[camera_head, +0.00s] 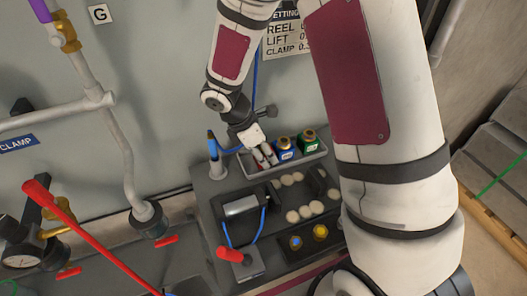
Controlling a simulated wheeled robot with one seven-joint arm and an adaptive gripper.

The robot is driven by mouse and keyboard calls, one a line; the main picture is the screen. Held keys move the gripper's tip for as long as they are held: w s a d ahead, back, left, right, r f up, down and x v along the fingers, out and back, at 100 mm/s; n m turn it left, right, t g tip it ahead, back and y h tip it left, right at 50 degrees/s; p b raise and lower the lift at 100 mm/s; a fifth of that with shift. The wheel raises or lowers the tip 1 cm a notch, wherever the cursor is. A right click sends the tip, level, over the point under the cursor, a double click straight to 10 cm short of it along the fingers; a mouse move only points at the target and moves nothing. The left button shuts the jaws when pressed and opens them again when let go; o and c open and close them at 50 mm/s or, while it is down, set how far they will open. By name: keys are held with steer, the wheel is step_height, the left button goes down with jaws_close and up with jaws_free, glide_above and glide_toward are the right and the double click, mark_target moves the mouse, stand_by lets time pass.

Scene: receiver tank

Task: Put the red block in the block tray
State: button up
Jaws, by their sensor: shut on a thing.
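The grey block tray (316,155) is a long shallow tray at the back of the dark bench. A blue block (283,149) and a green block (308,140) stand in its middle and right. My gripper (264,160) points down into the left part of the tray, left of the blue block. It is shut on the red block, of which only a little red shows between the fingers. The fingers hide most of it, and I cannot tell whether it touches the tray floor.
The bench holds a grey cylinder (241,206), pale round discs (305,213), a red-handled lever (230,254), and a blue and a yellow knob (320,231). Pipes with red valve handles (47,203) stand at left. My large arm link covers the right side.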

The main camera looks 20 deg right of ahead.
steer(key=o, duration=1.1)
steer(key=shift+f, duration=0.1)
steer(key=p+v, duration=0.1)
steer(key=v, duration=1.1)
steer(key=s+d+r+m+t+y, duration=0.1)
steer(key=s+r+m, duration=0.3)
steer(key=s+m, duration=0.2)
steer(key=s+d+r+m+t+y, duration=0.1)
steer(key=s+r+m, duration=0.4)
steer(key=s, duration=0.6)
steer(key=s+d+r+m+y, duration=0.1)
steer(key=s+r+m+y, duration=0.1)
steer(key=s+r+m, duration=0.2)
steer(key=shift+s+d+r+m+t, duration=0.15)
steer(key=shift+s+m, duration=0.4)
steer(key=shift+s, duration=0.3)
steer(key=shift+s+d+r+m+t, duration=0.1)
steer(key=shift+s+m, duration=0.4)
steer(key=shift+s, duration=0.3)
steer(key=shift+s+d+r+m+t, duration=0.15)
steer(key=shift+s+m, duration=0.4)
steer(key=shift+s, duration=0.3)
